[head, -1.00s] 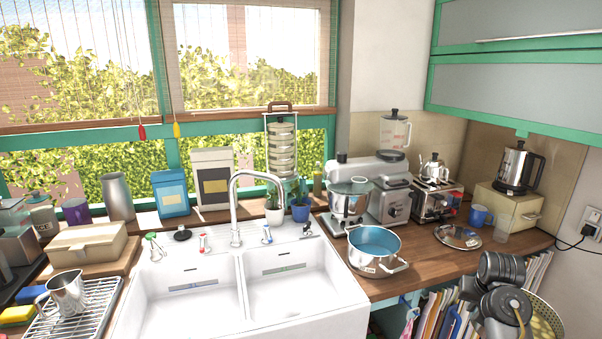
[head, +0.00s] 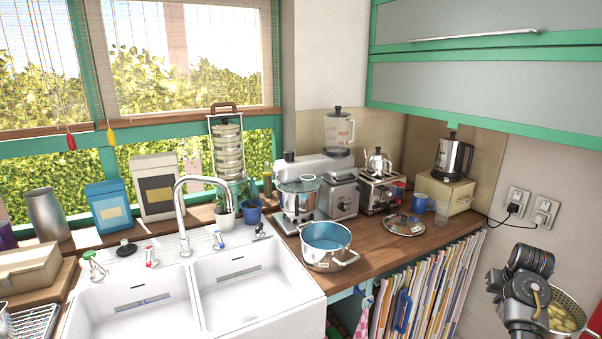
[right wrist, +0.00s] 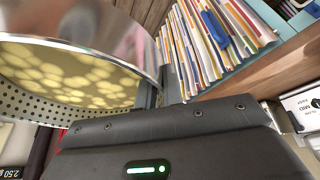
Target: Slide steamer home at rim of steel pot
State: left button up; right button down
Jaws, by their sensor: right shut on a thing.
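The steel pot (head: 318,261) stands on the wooden counter to the right of the sink, open at the top, with a blue inside and side handles. The steamer (head: 584,331) is a perforated metal basket with yellowish pieces in it, at the lower right of the head view. It fills the upper left of the right wrist view (right wrist: 30,103). My right gripper (head: 543,318) is shut on the steamer at its rim side; its fingertips are partly hidden. The steamer is well to the right of the pot, off the counter and apart from it. My left gripper is out of view.
A stand mixer (head: 310,170) and a toaster (head: 380,192) stand behind. Upright files (head: 430,285) fill the space below the counter. The double sink (head: 240,285) is left of the pot.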

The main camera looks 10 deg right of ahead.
jog(key=shift+d+r, duration=0.15)
jog(key=shift+d, duration=0.15)
jog(key=w+a+n, duration=0.1)
jog(key=w+a, duration=0.2)
jog(key=w, duration=0.4)
jog(key=w+a+n, duration=0.1)
jog(key=w+a, duration=0.3)
jog(key=w, duration=0.2)
jog(key=w+a+n+y, duration=0.1)
jog(key=w+a, duration=0.1)
jog(key=a, duration=1.1)
jog(key=s+a, duration=0.8)
jog(key=a, duration=0.4)
jog(key=s+a+r+n+y, duration=0.25)
jog(key=a+r+n, duration=0.55)
jog(key=a+r, duration=0.45)
jog(key=s+r+n+y, duration=0.1)
jog(key=s+n+y, duration=0.2)
jog(key=s+n, duration=0.7)
jog(key=s+f+m+b, duration=0.3)
jog(key=f+b, duration=0.7)
jog(key=b, duration=0.1)
jog(key=shift+d+f+g, duration=0.25)
jog(key=shift+f+g, duration=0.15)
